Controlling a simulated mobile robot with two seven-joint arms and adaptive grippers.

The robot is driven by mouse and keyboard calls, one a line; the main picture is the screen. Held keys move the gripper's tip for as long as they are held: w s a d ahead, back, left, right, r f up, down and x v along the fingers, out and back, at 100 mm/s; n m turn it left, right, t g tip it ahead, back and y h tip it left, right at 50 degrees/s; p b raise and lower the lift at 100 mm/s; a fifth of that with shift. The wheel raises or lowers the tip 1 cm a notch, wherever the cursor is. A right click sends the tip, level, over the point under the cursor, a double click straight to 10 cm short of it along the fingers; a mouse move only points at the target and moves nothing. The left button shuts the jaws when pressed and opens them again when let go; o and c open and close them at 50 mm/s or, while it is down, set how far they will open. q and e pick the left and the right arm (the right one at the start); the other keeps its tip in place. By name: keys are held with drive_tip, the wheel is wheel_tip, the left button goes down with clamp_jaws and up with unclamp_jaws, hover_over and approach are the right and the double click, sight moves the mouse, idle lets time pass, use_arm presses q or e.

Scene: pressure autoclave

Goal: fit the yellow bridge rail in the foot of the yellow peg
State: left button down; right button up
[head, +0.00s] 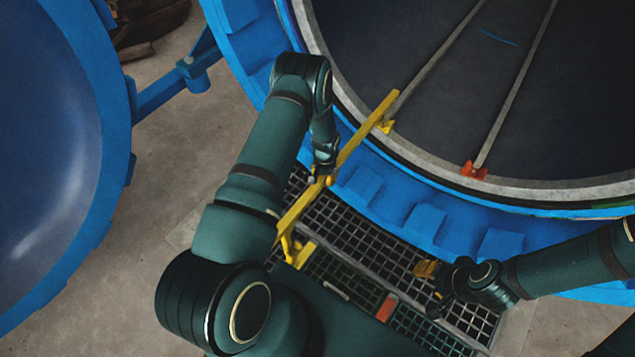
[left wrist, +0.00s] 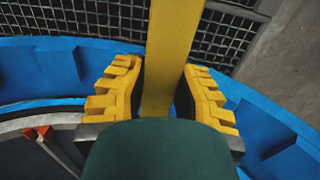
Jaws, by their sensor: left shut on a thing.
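The yellow bridge rail (head: 357,143) is a long bar slanting from the floor grating up to the mouth of the vessel. My left gripper (head: 325,178) is shut on it near its middle. In the left wrist view the rail (left wrist: 168,60) passes between the two yellow finger pads of that gripper (left wrist: 162,95). A small yellow foot piece, which I take for the yellow peg (head: 387,127), sits at the near end of the left inner track. The rail's upper end lies close by it; whether they touch is unclear. My right gripper (head: 435,285) is over the grating, its fingers partly hidden.
The blue vessel rim (head: 425,220) curves below the opening. An orange foot (head: 473,170) ends the right inner track. The open blue door (head: 50,150) stands at left. Yellow legs (head: 300,252) at the rail's lower end are above the grating (head: 350,235). Bare floor shows at left.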

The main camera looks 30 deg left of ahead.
use_arm(q)
drive_tip(key=f, duration=0.1)
drive_tip(key=s+a+f, duration=0.1)
drive_tip(key=f, duration=0.2)
drive_tip(key=shift+s+a+f, duration=0.15)
drive_tip(key=shift+s+a, duration=0.05)
drive_tip(key=shift+s, duration=0.2)
drive_tip(key=shift+f+b, duration=2.65)
drive_tip(key=shift+f, duration=2.25)
idle(0.9)
drive_tip(key=c, duration=0.8)
unclamp_jaws()
drive_tip(key=shift+o, duration=0.2)
